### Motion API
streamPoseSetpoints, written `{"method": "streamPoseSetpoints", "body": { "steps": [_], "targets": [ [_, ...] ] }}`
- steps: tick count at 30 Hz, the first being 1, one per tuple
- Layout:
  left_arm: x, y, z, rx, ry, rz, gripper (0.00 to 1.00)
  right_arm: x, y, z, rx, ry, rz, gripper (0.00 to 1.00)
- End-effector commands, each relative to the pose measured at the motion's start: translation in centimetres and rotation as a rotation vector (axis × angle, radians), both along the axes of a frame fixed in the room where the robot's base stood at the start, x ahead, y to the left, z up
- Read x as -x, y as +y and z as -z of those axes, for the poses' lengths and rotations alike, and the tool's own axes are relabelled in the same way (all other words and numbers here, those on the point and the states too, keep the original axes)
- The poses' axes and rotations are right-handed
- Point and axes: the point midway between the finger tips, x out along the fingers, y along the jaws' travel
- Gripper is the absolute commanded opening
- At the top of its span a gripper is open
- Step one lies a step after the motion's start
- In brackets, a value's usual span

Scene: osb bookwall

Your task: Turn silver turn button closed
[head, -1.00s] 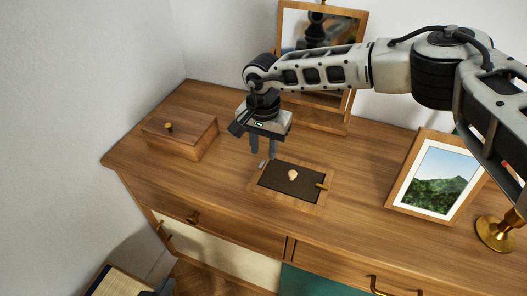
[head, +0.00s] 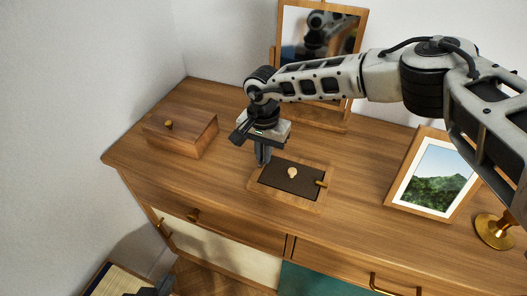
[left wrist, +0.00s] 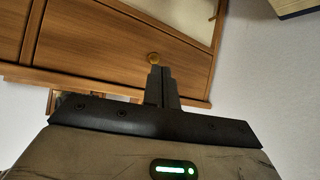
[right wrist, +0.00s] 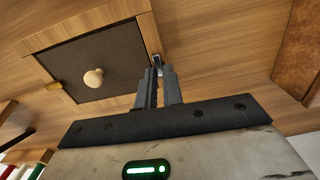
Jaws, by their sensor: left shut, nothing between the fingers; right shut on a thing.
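The silver turn button (right wrist: 157,59) sits at the edge of a small wooden frame (right wrist: 138,14) around a dark panel (right wrist: 112,62) with a pale round knob. In the head view my right gripper (head: 262,162) points down at the frame's left edge and hides the button. In the right wrist view the fingers of my right gripper (right wrist: 158,78) are shut on the button. A brass turn button (head: 321,184) is on the frame's opposite side. My left gripper (left wrist: 160,70) is shut and empty, in front of the dresser's drawers.
The frame lies on a wooden dresser top (head: 350,170). A wooden box (head: 182,132) with a brass knob stands at left. A mirror (head: 320,50) stands behind, a framed picture (head: 435,178) and a brass base (head: 494,232) at right.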

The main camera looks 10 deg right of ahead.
Motion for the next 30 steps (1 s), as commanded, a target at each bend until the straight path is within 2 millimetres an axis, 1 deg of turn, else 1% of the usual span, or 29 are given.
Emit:
{"method": "streamPoseSetpoints", "body": {
  "steps": [5, 11, 24, 30],
  "targets": [
    [0.0, 0.0, 0.1, 0.001, -0.002, -0.001, 0.0, 0.1, -0.1, 0.0, -0.001, 0.001, 0.053, 0.0],
    [-0.1, -0.1, 0.3, 0.004, -0.005, 0.0, 0.0, 0.2, -0.3, 0.1, -0.001, 0.0, 0.184, 0.0],
    [0.5, -0.3, 1.4, 0.007, 0.011, 0.007, 0.0, 0.9, -0.6, 0.1, -0.002, 0.001, 0.592, 0.0],
    [0.2, -0.3, 1.3, 0.009, -0.001, 0.011, 0.0, 1.2, -0.7, 0.1, -0.001, 0.0, 0.782, 0.0]
  ]
}}
